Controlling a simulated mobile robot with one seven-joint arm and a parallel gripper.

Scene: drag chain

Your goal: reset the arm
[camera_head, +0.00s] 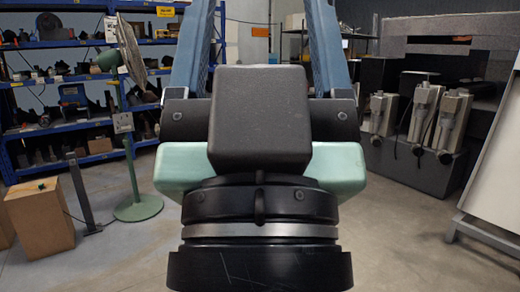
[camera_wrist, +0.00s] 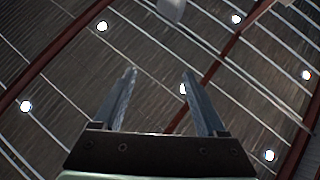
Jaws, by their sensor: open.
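My gripper (camera_wrist: 158,74) shows in the wrist view with its two fingers apart and nothing between them. The wrist camera looks up at the ceiling, so the fingers point upward, away from the floor. No chain can be made out in either view.
Blue shelves (camera_head: 75,44) with tools stand at the left. A green pedestal fan (camera_head: 138,208) and a cardboard box (camera_head: 40,220) stand before them. Grey machines (camera_head: 425,115) are at the back right, and a white panel (camera_head: 498,190) is at the right edge. Open floor shows between.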

